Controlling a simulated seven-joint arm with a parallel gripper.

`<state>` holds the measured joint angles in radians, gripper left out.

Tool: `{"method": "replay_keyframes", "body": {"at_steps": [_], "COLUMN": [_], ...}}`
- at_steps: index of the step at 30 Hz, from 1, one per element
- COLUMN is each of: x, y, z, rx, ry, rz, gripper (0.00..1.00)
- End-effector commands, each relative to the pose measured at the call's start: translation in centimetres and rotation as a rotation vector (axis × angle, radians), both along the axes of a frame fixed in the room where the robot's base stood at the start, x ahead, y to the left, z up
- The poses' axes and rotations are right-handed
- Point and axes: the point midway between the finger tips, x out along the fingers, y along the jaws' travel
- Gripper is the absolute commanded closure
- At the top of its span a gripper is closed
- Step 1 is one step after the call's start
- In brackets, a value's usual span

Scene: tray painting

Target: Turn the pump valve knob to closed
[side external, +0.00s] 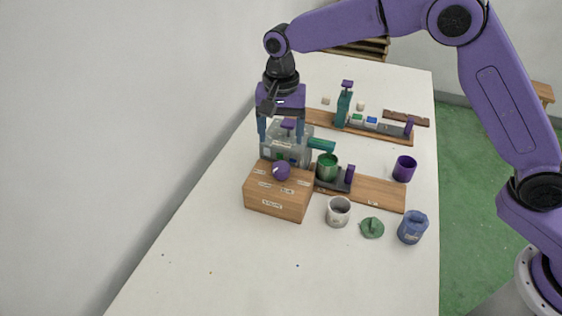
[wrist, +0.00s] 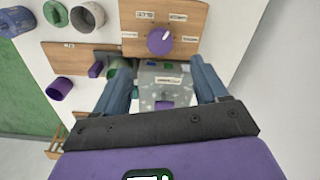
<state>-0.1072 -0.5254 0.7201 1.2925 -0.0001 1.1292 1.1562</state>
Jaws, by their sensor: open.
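The purple valve knob (side external: 281,170) sits on top of a wooden box (side external: 272,207) with small white labels. In the wrist view the knob (wrist: 160,41) shows a white mark at its upper right edge, and labels surround it; their words are too small to read. My gripper (side external: 281,141) points down, open and empty, over the grey pump block (side external: 285,153) behind the box. In the wrist view its blue fingers (wrist: 162,75) are spread wide, with the pump block between them and the knob beyond them. The gripper appears apart from the knob.
A green cup (side external: 327,165) stands on a wooden board right of the box. A white cup (side external: 338,211), green lid (side external: 372,228), blue jar (side external: 412,228) and purple cup (side external: 404,169) stand further right. A teal post (side external: 343,108) rises behind. The front left table (side external: 190,250) is largely clear.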

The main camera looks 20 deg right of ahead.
Motion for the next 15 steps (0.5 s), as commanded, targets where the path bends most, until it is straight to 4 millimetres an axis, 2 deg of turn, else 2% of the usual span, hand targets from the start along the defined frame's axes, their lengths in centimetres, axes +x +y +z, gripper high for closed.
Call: {"method": "replay_keyframes", "body": {"at_steps": [3,9,15], "x": [-0.1,-0.1,-0.1], "y": [-0.1,-0.1,0.0], "z": [-2.4,-6.0,-8.5], "rx": [-0.003,-0.002,0.000], "ry": [0.004,0.004,0.001], "rz": [0.000,0.000,0.000], "gripper": [0.28,0.28,0.28]}}
